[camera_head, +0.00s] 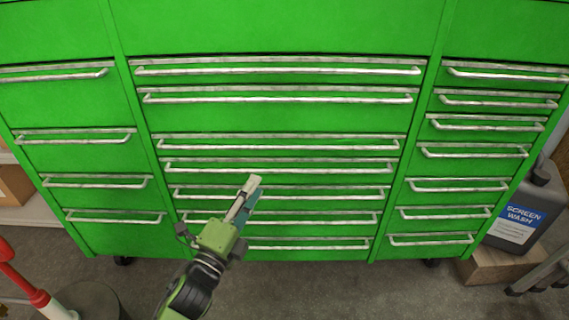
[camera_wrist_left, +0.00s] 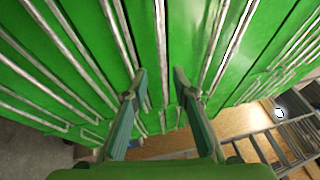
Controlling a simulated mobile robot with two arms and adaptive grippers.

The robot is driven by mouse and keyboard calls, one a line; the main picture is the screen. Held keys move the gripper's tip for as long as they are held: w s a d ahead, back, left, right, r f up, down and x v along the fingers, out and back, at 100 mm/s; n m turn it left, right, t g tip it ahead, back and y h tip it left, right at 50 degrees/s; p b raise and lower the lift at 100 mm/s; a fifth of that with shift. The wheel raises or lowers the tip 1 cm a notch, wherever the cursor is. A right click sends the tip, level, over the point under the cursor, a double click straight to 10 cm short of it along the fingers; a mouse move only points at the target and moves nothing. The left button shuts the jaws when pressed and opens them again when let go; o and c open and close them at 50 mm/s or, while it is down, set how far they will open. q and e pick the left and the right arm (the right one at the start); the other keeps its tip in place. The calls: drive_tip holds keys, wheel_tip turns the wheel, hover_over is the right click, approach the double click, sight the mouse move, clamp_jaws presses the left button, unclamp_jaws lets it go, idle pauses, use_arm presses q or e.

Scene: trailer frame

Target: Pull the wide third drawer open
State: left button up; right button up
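The wide third drawer (camera_head: 270,122) is in the middle column of the green cabinet in the head view. Its long silver handle (camera_head: 300,146) runs along it, and the drawer looks shut. My left gripper (camera_head: 250,184) is in front of the lower wide drawers, below and apart from that handle in the picture. In the left wrist view my left gripper (camera_wrist_left: 160,75) has its two fingers apart, with nothing held between them. A silver bar runs through the gap between the fingertips in that view; I cannot tell which drawer it belongs to. My right gripper is not in view.
Narrower drawers with silver handles flank the middle column, at the left (camera_head: 75,138) and the right (camera_head: 475,153). A dark screen wash jug (camera_head: 520,212) stands at the right on a wooden block (camera_head: 500,266). A red and white object (camera_head: 38,298) is at the lower left.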

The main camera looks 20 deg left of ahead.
use_arm(q)
drive_tip(key=b, duration=0.1)
approach(276, 152)
drive_tip(key=w+d+r, duration=0.2)
drive_tip(key=w+r, duration=0.2)
drive_tip(key=r, duration=0.1)
drive_tip(key=shift+w+d+r, duration=0.2)
drive_tip(key=shift+w+d, duration=0.1)
drive_tip(key=shift+w, duration=0.4)
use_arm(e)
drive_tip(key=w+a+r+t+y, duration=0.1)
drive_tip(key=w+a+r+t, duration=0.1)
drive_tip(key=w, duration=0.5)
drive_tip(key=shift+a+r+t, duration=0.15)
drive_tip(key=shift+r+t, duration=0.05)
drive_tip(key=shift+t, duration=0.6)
use_arm(q)
clamp_jaws()
